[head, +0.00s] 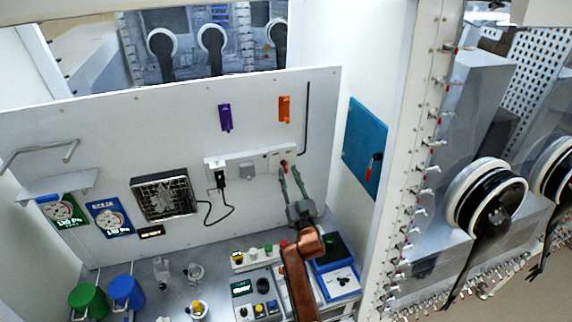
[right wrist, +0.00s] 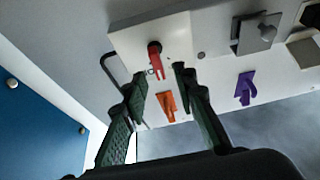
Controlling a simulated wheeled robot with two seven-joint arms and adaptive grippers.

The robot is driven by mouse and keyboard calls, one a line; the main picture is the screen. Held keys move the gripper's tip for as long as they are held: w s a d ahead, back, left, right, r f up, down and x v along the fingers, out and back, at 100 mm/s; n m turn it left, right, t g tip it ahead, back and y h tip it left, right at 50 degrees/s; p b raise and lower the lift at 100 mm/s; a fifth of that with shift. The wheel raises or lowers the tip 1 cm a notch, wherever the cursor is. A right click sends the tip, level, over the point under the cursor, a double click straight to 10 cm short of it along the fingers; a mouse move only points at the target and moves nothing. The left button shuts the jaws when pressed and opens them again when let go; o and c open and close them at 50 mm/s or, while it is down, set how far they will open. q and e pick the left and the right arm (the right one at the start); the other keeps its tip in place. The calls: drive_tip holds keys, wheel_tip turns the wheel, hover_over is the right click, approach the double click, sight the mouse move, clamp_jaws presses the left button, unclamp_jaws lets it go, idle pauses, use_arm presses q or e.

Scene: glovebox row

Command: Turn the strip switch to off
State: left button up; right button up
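The white power strip (head: 262,158) is fixed on the back panel, with a black plug in its left part. At its right end is a small red switch (head: 284,163). In the right wrist view the red switch (right wrist: 156,60) stands out from the white strip (right wrist: 135,40). My right gripper (head: 289,170) is at the strip's right end, its green fingers apart. In the right wrist view the open right gripper (right wrist: 160,80) has its fingertips to either side of the switch, with nothing held. I cannot tell whether a finger touches the switch. My left gripper is not in view.
An orange holder (head: 284,109) and a purple holder (head: 225,118) hang above the strip. A black cable (head: 217,221) loops from the plug towards a fan (head: 164,195). A blue panel (head: 364,148) is on the right wall. Buttons and boxes crowd the bench below.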

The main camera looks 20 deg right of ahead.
sight(286, 167)
drive_tip(key=shift+p+x, duration=0.35)
drive_tip(key=shift+x, duration=1.8)
drive_tip(key=shift+c, duration=0.2)
clamp_jaws()
